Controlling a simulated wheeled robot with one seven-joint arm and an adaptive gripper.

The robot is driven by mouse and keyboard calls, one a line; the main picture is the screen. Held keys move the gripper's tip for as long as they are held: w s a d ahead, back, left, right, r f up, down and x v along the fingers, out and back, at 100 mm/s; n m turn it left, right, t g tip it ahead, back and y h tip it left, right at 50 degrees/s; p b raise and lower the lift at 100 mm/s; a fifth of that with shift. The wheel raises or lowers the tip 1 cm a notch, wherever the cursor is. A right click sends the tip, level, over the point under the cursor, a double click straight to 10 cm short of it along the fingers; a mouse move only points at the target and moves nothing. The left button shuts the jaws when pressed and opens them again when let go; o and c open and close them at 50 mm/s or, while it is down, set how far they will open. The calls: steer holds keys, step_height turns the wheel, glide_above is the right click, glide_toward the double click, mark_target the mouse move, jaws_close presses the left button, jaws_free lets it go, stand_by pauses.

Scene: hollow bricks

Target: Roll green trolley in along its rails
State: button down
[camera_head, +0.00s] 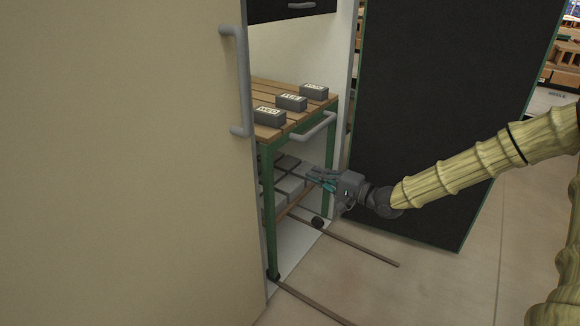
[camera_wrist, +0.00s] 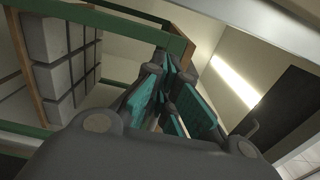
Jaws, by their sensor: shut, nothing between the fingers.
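The green trolley (camera_head: 267,200) has a green frame, a slatted wooden top and a grey push handle (camera_head: 314,127) on its front side. It stands mostly inside the cabinet, its front legs near the opening. Two rails (camera_head: 362,248) run out along the floor from it. My gripper (camera_head: 316,180) is shut and empty, in front of the trolley below the top and handle. In the wrist view my gripper's teal-padded fingers (camera_wrist: 175,98) are close to a green frame bar (camera_wrist: 110,18); whether they touch it I cannot tell. The trolley's far side is hidden.
Several labelled dark bricks (camera_head: 291,102) stand on the trolley top. Grey hollow bricks (camera_head: 291,184) lie on its lower shelf. Floor (camera_head: 400,290) in front is clear apart from the rails.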

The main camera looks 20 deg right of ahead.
mark_target(272, 158)
steer(key=b+x, duration=0.3)
steer(key=x, duration=1)
steer(key=shift+w+a, duration=0.25)
steer(key=shift+w, duration=0.05)
